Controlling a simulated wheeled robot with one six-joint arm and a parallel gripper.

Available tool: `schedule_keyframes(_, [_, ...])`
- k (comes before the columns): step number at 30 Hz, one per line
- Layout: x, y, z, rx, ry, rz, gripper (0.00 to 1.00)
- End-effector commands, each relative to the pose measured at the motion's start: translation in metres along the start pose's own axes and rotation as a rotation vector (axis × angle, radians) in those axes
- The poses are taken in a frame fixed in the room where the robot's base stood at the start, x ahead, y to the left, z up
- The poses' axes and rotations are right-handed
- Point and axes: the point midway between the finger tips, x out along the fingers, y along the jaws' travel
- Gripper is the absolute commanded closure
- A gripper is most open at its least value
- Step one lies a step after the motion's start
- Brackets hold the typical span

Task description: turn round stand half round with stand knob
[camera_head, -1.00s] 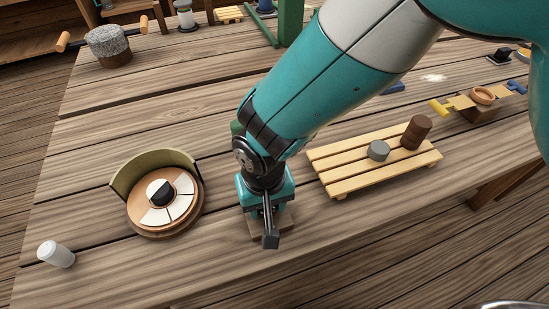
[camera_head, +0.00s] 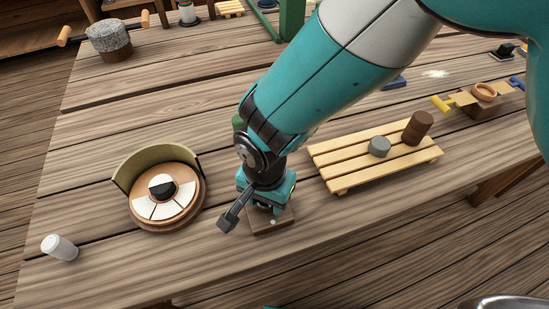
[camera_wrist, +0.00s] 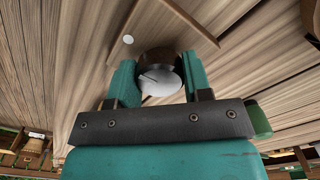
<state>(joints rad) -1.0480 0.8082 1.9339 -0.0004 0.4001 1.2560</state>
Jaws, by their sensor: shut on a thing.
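The round stand (camera_head: 187,218) sits on the table at left. It has a disc with white segments (camera_head: 163,210), a black-and-white centre piece (camera_head: 161,186) and a curved olive guard (camera_head: 140,165) behind. My gripper (camera_head: 265,205) points down just right of it, over a small wooden base (camera_head: 272,229). In the wrist view, my gripper (camera_wrist: 158,85) is shut on the stand knob (camera_wrist: 163,82), a round dark piece with a pale marked top. The wooden base (camera_wrist: 180,30) with a white dot lies beneath. My gripper hides the knob in the head view.
A slatted wooden rack (camera_head: 340,170) with a grey piece (camera_head: 379,146) and a brown cylinder (camera_head: 417,128) is at right. A grey stone-like block (camera_head: 108,38) stands at the far left.

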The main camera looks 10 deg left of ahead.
Motion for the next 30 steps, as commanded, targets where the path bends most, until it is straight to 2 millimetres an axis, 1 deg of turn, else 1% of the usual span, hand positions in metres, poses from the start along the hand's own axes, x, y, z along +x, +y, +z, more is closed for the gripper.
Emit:
schedule_keyframes(16, [-0.0015, -0.0011, -0.0018, 0.031, 0.005, -0.004, 0.79])
schedule_keyframes(17, [-0.0015, -0.0011, -0.0018, 0.031, 0.005, -0.004, 0.53])
schedule_keyframes(18, [-0.0015, -0.0011, -0.0018, 0.030, 0.005, -0.004, 0.43])
schedule_keyframes(20, [-0.0013, -0.0010, -0.0015, 0.030, 0.004, -0.004, 0.30])
schedule_keyframes(27, [-0.0006, -0.0006, -0.0006, 0.028, 0.002, -0.002, 0.29])
schedule_keyframes(30, [-0.0040, -0.0009, -0.0005, 0.028, 0.002, -0.003, 0.29])
